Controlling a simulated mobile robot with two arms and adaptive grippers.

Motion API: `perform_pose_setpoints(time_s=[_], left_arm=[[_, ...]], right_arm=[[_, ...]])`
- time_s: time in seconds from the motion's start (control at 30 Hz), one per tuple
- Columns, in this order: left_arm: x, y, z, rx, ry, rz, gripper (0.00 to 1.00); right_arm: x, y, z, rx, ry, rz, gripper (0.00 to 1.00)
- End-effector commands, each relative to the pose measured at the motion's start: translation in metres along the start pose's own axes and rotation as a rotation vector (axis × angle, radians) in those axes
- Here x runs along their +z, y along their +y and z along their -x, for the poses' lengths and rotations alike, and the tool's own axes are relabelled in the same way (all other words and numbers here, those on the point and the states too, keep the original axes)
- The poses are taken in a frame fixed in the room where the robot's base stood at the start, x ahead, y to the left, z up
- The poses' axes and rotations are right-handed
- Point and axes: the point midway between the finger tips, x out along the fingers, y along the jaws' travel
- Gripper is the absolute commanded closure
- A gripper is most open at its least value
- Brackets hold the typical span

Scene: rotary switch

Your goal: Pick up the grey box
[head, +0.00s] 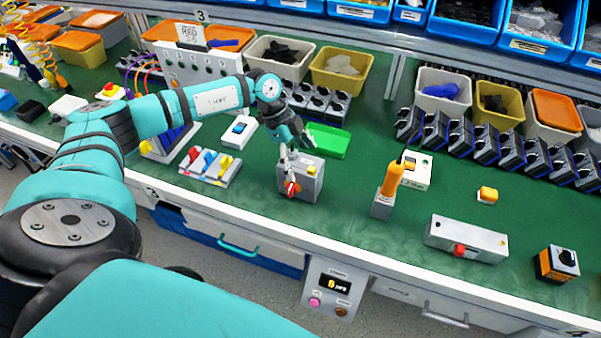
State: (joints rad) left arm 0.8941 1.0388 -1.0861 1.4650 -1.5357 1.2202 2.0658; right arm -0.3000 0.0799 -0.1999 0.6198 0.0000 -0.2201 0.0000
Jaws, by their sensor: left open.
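A grey box (310,184) stands on the green bench top near the middle of the head view. It has a red part, seemingly a knob, on its front and a small yellow patch on top. A second, longer grey box (462,238) with a red button lies farther right. My right gripper is not in view.
Left of the gripper lies a panel with coloured levers (210,166). Behind the box is a green tray (328,141). To the right stand an orange-handled tool in a grey holder (382,205) and an orange-black switch (556,263). Bins line the back.

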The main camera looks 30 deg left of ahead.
Motion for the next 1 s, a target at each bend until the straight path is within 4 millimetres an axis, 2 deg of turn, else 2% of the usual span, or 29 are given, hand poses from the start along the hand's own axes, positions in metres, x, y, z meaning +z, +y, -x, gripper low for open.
perform_pose_setpoints(time_s=[0.2,0.43,1.0], left_arm=[[0.0,0.0,-0.021,0.001,0.0,0.001,0.06],[0.0,0.0,-0.022,0.0,0.0,0.001,0.07],[0.0,0.0,-0.021,-0.001,0.0,0.0,0.82]], right_arm=[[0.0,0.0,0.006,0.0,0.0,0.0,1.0],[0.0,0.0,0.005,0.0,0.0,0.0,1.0],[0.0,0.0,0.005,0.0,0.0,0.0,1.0]])
